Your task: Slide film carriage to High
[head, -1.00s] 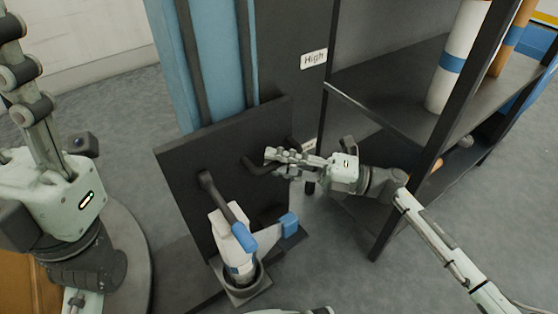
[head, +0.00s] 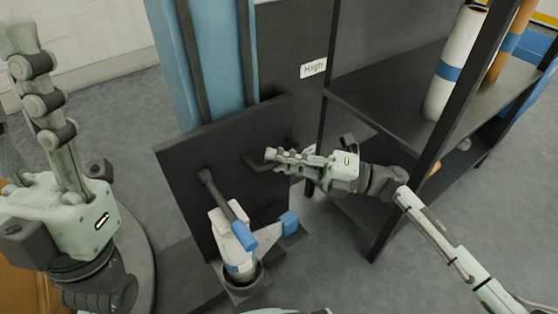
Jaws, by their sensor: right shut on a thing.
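The film carriage (head: 183,160) is a dark flat plate on the blue column (head: 217,60) with two dark rails. A white label reading "High" (head: 313,68) is on the dark panel, up and right of the plate. A dark handle (head: 254,163) sticks out at the plate's right side. My right gripper (head: 274,160) is shut on this handle; its fingers hide part of it.
A white-and-blue roll holder (head: 232,233) stands in front of the plate, with a dark bar (head: 220,198) above it. A dark shelf rack (head: 410,105) with white (head: 455,65) and orange rolls stands at right. Grey floor lies between them.

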